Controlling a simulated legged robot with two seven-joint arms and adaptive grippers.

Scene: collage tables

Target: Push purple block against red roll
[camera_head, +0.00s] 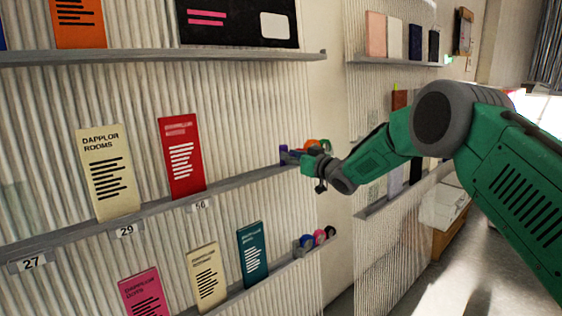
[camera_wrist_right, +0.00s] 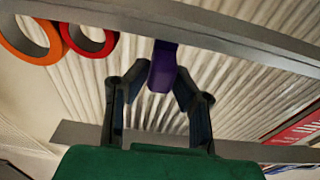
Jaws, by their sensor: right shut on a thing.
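The purple block (camera_wrist_right: 162,66) is upright at the shelf edge in the right wrist view, between the two fingers of my right gripper (camera_wrist_right: 160,82). The gripper is shut on it. The red roll (camera_wrist_right: 88,40) stands to the left of the block in that view, with a gap between them. In the head view my right gripper (camera_head: 296,156) is at the right end of the middle shelf. A small part of the purple block (camera_head: 283,154) shows there at its left. My left gripper is not in view.
An orange roll (camera_wrist_right: 30,42) stands beside the red roll, on the far side from the block. A red booklet (camera_head: 182,158) and a cream booklet (camera_head: 108,172) stand farther left on the middle shelf (camera_head: 240,182). More small rolls (camera_head: 319,238) sit on the shelf below.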

